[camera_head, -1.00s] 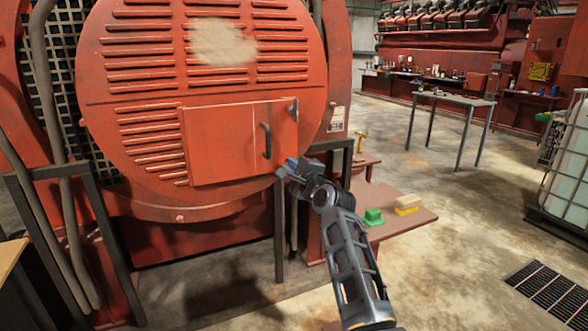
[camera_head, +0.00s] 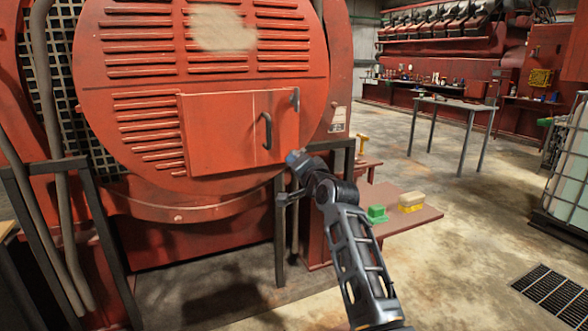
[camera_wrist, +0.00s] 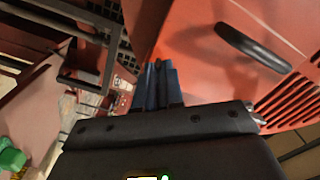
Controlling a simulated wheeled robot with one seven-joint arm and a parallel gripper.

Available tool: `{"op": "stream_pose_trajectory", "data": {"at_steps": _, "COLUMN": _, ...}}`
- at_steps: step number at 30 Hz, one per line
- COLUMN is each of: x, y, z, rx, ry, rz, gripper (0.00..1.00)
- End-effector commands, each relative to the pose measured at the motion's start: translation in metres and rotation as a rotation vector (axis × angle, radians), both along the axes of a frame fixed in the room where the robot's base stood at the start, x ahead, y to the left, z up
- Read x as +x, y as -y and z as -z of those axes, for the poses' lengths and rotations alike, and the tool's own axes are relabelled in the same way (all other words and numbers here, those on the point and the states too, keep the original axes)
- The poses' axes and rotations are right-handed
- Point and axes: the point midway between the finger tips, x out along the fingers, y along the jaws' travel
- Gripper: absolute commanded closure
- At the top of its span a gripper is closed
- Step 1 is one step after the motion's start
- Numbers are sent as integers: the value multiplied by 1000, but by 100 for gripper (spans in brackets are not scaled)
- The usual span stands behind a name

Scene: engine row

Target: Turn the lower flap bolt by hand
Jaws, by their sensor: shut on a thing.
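The square red flap (camera_head: 218,133) is closed on the round red engine cover, with a dark upright handle (camera_head: 267,131) near its right edge. The upper flap bolt (camera_head: 295,99) shows at the flap's upper right corner. My gripper (camera_head: 293,157) is at the flap's lower right corner, its fingers closed on the lower flap bolt, which the fingers hide. In the wrist view, the blue-grey fingers (camera_wrist: 157,84) are close together against the red cover, and the black handle (camera_wrist: 252,47) is to their right.
Dark metal frame posts (camera_head: 280,232) stand just below my gripper. A red bench (camera_head: 405,220) at the right holds a green block (camera_head: 377,214) and a yellow brush-like block (camera_head: 411,202). A grey table (camera_head: 455,102) stands behind.

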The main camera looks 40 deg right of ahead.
Motion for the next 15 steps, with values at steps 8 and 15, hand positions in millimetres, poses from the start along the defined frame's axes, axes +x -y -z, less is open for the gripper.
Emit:
{"op": "stream_pose_trajectory", "data": {"at_steps": 8, "x": 0, "y": 3, "z": 6, "rx": -255, "ry": -71, "rz": 0, "gripper": 100}}
{"op": "stream_pose_trajectory", "data": {"at_steps": 15, "x": -1, "y": 6, "z": 8, "rx": -473, "ry": -134, "rz": 0, "gripper": 100}}
